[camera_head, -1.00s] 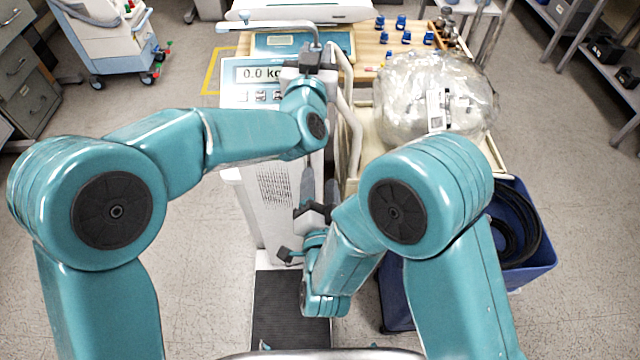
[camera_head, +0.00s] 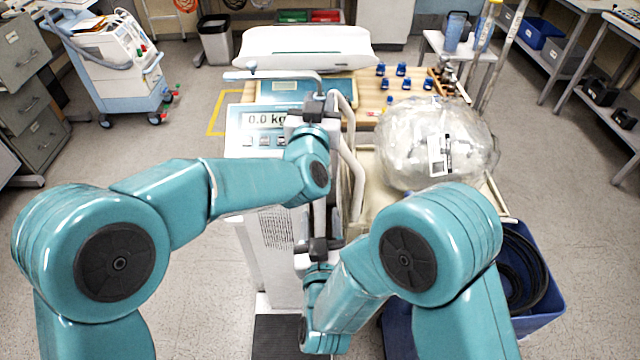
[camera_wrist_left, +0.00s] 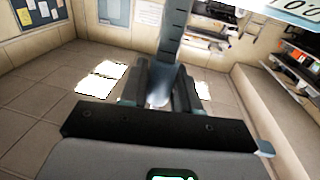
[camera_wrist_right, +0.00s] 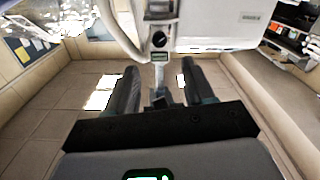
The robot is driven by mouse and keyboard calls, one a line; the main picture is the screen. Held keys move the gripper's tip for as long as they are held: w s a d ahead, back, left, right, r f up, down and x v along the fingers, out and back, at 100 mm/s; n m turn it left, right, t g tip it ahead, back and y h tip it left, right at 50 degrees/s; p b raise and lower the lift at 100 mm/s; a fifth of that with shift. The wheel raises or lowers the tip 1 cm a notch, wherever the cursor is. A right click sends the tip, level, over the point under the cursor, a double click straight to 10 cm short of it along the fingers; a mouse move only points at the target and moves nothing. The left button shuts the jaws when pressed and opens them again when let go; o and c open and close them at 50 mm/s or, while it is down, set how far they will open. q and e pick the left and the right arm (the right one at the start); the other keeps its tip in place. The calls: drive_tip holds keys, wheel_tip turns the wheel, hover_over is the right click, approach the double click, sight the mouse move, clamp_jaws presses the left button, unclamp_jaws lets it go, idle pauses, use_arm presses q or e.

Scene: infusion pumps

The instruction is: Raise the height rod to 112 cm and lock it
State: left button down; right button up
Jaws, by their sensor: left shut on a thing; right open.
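The scale column (camera_head: 273,228) stands mid-view in the head view, with a 0.0 kg display (camera_head: 268,120). The height rod's grey bent top arm (camera_head: 275,76) points left above the display. My left gripper (camera_head: 318,108) is shut on the height rod near its top. In the left wrist view the marked rod (camera_wrist_left: 173,38) runs between the fingers (camera_wrist_left: 160,92). My right gripper (camera_head: 320,246) is lower on the column. In the right wrist view its fingers (camera_wrist_right: 160,88) are open around the lower rod, below a black round knob (camera_wrist_right: 159,39) and a small readout (camera_wrist_right: 159,57). The readout's figures are too small to read.
A blue bin (camera_head: 535,285) with black hose is at lower right. A white baby-scale tray (camera_head: 305,48) is behind.

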drive_tip(key=w, duration=1)
clamp_jaws()
